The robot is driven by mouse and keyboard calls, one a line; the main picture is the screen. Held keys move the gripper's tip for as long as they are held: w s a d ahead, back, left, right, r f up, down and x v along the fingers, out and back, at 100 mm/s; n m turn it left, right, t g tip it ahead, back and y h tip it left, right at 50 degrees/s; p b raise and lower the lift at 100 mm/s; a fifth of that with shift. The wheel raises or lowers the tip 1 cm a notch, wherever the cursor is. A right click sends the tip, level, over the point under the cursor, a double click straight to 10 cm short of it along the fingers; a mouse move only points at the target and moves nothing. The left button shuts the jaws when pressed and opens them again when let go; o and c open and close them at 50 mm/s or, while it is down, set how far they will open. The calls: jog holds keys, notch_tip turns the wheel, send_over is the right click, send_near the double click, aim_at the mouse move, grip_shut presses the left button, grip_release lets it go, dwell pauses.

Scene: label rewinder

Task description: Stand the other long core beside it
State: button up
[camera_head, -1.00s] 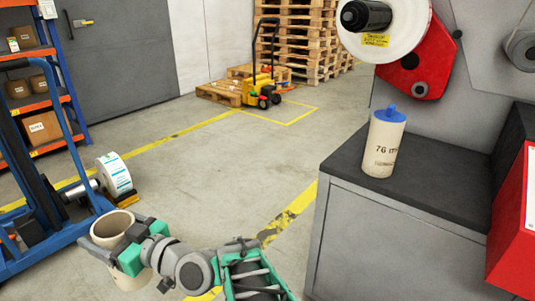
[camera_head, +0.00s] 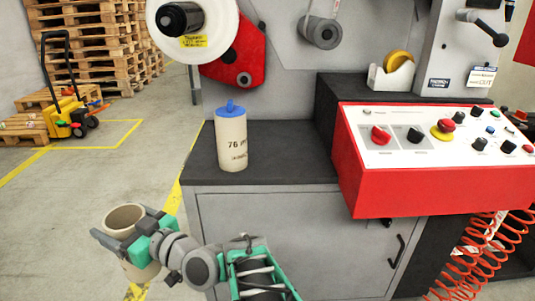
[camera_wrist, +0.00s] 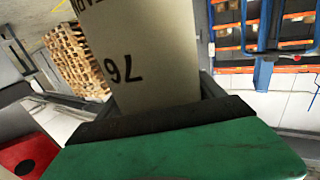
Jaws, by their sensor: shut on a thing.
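My gripper (camera_head: 128,234) is shut around a long cream core (camera_head: 139,267), held upright with its open hollow end up, at the lower left of the head view. The held core (camera_wrist: 148,50) also fills the middle of the wrist view, with "76" printed on it. Another long core (camera_head: 231,147), marked "76" and with a blue plug (camera_head: 230,107) in its top, stands upright on the dark worktop (camera_head: 287,166) of the machine. My gripper is left of the worktop and apart from it.
A red control panel (camera_head: 360,188) with knobs bounds the worktop on the right. A white roll with a black hub (camera_head: 181,20) and a red plate hang above. Dark worktop right of the standing core is clear. A yellow pallet truck (camera_head: 68,115) stands far left.

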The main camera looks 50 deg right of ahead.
jog(key=s+d+r+m+g+h+p, duration=0.1)
jog(key=s+d+r+m+h+p, duration=0.3)
jog(key=d+r, duration=0.5)
jog(key=s+d+r+m+g+h+p, duration=0.1)
jog(key=d+r+m+h+p, duration=0.2)
jog(key=d+r+h+p, duration=0.65)
jog(key=s+d+r+m+g+h, duration=0.1)
jog(key=s+d+r+m+h, duration=0.15)
jog(key=d+r, duration=0.7)
jog(key=w+d+f+y+b, duration=0.1)
jog(key=d+f+b, duration=0.3)
jog(key=d+f, duration=1.2)
jog(key=shift+w+d, duration=0.25)
jog(key=shift+d, duration=0.4)
jog(key=shift+f+m, duration=0.1)
jog(key=shift+m, duration=0.15)
jog(key=shift+f+b, duration=0.25)
jog(key=shift+b, duration=0.15)
jog(key=o, duration=2.1)
jog(key=shift+r, duration=0.1)
